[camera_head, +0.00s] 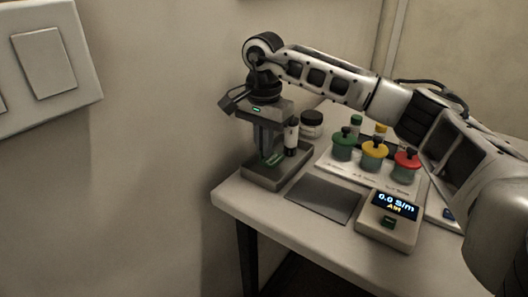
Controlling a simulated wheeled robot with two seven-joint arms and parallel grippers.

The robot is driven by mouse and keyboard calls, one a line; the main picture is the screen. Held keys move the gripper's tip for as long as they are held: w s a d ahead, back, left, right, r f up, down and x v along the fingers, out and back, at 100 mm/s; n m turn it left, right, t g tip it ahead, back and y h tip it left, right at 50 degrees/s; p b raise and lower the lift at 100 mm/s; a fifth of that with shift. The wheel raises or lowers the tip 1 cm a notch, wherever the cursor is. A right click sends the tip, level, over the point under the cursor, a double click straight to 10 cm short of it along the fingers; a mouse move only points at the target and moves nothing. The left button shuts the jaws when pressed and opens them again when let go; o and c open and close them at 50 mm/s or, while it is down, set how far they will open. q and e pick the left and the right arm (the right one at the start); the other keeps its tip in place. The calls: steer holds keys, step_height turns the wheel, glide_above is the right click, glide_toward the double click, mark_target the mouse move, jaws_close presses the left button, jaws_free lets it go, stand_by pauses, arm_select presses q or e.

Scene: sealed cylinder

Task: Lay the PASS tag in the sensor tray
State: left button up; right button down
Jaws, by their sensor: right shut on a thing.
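My right gripper (272,152) points down over the sensor tray (262,178), a low grey tray at the table's left end. It is shut on a small green tag (273,159), which I take to be the PASS tag. The tag is at the fingertips, low over the tray; I cannot tell whether it touches the tray floor. Its lettering is too small to read. My left gripper is not in view.
A dark flat plate (323,199) lies right of the tray, then a meter (389,220) reading 0.0 S/m. Jars with green (343,144), yellow (374,154) and red (406,166) lids stand on a white rack behind. A dark-lidded jar (312,124) stands behind the tray.

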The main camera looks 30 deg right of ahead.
step_height(320, 180, down, 2)
steer(key=shift+s+f, duration=0.1)
steer(key=shift+f, duration=0.25)
steer(key=c, duration=1.6)
jaws_free()
steer(key=shift+f, duration=0.1)
steer(key=shift+o, duration=0.2)
steer(key=shift+r, duration=0.6)
step_height(320, 180, up, 11)
